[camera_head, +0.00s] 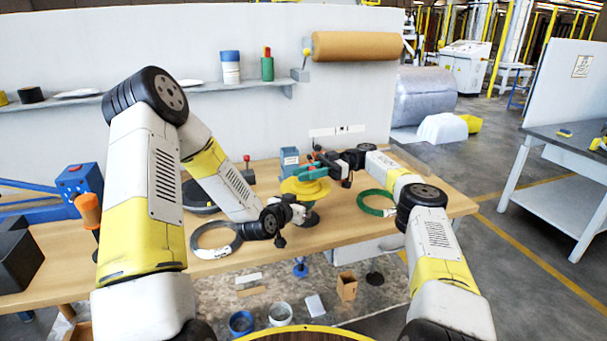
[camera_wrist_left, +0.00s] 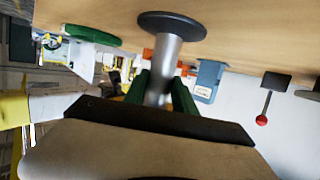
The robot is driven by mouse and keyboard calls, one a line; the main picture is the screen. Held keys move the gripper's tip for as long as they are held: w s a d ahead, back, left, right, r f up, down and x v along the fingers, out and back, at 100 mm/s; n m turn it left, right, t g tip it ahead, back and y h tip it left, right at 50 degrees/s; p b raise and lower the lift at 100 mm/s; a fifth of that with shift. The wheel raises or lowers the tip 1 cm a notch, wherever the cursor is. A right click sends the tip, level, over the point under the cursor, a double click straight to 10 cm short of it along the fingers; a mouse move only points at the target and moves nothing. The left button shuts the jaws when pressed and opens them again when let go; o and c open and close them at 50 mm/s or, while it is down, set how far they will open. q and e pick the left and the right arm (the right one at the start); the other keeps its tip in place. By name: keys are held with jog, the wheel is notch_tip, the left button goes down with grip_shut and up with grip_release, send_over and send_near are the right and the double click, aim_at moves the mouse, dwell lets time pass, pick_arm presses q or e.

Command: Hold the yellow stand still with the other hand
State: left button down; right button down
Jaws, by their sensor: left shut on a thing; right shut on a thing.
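The yellow stand (camera_head: 303,188) is on the workbench, with a wide yellow top and a dark round base. In the left wrist view, turned over, its silver post (camera_wrist_left: 168,58) meets the dark base (camera_wrist_left: 172,25). My left gripper (camera_head: 297,213) is shut on the post below the yellow top; its green fingers (camera_wrist_left: 165,92) sit on both sides of it. A teal piece (camera_head: 311,172) is at the stand's top. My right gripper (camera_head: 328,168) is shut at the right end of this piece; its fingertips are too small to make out.
A green coil (camera_head: 376,203) lies on the bench at right, a grey coil (camera_head: 215,240) at front left. A blue box (camera_head: 289,160) stands behind the stand. A red-topped lever (camera_head: 247,170) stands to its left. The bench between stand and green coil looks clear.

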jog(key=shift+f, duration=0.15)
dwell(0.4)
jog(key=c, duration=1.2)
grip_release()
jog(key=shift+g, duration=0.3)
notch_tip(320, 180, up, 10)
jog(key=shift+r, duration=0.1)
